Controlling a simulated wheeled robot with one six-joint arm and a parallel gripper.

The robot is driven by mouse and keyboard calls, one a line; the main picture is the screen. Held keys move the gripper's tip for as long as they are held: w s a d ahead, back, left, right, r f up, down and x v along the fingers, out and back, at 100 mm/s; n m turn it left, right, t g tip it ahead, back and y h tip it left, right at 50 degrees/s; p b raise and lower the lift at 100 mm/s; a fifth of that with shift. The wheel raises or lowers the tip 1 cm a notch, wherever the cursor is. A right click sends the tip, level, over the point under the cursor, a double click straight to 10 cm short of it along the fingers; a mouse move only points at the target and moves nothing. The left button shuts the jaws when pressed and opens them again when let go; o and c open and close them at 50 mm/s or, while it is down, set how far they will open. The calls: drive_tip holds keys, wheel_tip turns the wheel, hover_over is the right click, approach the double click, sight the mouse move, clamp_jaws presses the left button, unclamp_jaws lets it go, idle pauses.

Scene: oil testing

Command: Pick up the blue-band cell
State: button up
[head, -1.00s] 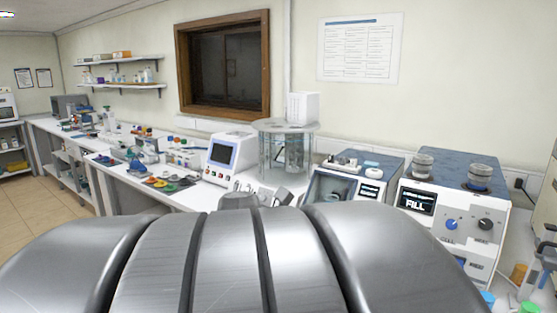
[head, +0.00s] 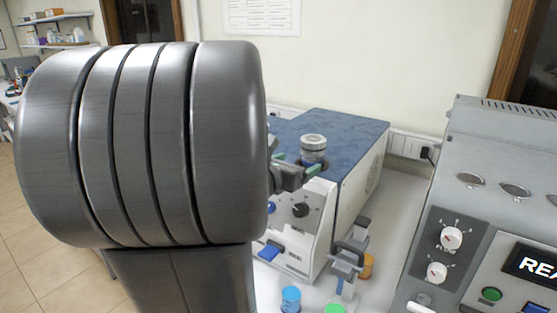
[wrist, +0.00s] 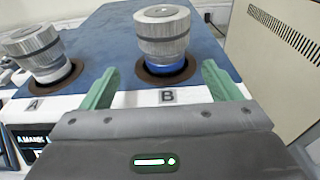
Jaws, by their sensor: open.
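The blue-band cell (wrist: 162,30) is a grey metal cylinder with a ridged cap and a blue band at its base. It stands upright in the hole marked B on the blue machine top. In the head view the cell (head: 313,142) shows above my gripper. My gripper (wrist: 161,68) is open, with its green fingers on either side of the cell's lower part in the wrist view. It holds nothing. In the head view my gripper (head: 295,165) is small and partly hidden behind my arm; whether the fingers touch the cell cannot be told.
A second metal cell (wrist: 34,46) stands in hole A to the left. A large grey instrument (head: 480,200) stands at the right. Blue-capped (head: 291,297) and green-capped (head: 334,309) containers and a small stand (head: 348,262) are in front of the machine.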

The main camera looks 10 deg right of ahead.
sight(308, 157)
drive_tip(key=x, duration=0.1)
drive_tip(key=p+x, duration=0.1)
drive_tip(key=x, duration=0.1)
drive_tip(key=r+x, duration=0.1)
drive_tip(key=shift+d+f+p, duration=0.1)
drive_tip(key=shift+d+p, duration=0.25)
drive_tip(key=shift+d, duration=0.1)
drive_tip(key=shift+w+d+f, duration=0.15)
drive_tip(key=shift+w+d, duration=0.15)
drive_tip(key=shift+d, duration=0.1)
drive_tip(key=c, duration=1.2)
